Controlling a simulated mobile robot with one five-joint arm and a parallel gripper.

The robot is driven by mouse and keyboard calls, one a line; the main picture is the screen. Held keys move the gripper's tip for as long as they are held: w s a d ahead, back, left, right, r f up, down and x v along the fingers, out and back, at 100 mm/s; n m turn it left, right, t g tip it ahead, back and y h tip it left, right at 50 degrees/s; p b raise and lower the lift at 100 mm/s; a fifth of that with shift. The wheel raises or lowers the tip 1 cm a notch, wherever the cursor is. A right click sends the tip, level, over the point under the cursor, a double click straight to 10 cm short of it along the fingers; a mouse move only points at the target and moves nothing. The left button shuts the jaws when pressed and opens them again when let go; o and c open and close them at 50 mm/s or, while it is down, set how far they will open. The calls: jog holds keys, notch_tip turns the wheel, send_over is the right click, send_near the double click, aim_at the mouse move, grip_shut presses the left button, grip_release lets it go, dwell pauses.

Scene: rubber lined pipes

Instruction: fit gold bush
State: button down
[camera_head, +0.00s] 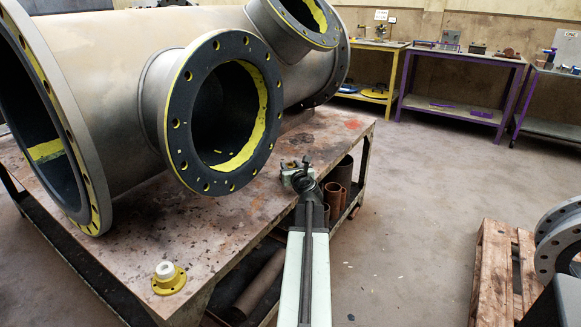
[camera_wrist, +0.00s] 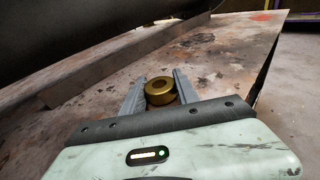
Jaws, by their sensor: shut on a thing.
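The gold bush (camera_wrist: 155,99), a short ring with a round hole, sits between the two grey fingers of my gripper (camera_wrist: 155,88) in the wrist view. My gripper is shut on it, and the hole faces up. In the head view my gripper (camera_head: 292,164) is at the table's right part, just right of the big pipe's front flange; the bush is too small to make out there. A yellow flanged piece (camera_head: 170,284) with a white round boss (camera_head: 165,269) on top stands upright at the table's front edge, well apart from my gripper.
A large grey pipe fitting (camera_head: 112,80) with flanged, yellow-marked openings fills the back of the worn table (camera_head: 125,245). The table front around the yellow piece is clear. Pipes (camera_head: 262,284) lie underneath. A wooden pallet (camera_head: 497,275) with metal flanges stands at right; benches line the wall.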

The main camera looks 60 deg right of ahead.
aim_at(290, 164)
jog(key=shift+f, duration=0.25)
jog(key=c, duration=0.8)
grip_release()
jog(key=shift+c, duration=0.2)
notch_tip(290, 164, up, 8)
jog(key=p, duration=0.7)
jog(key=shift+p, duration=0.4)
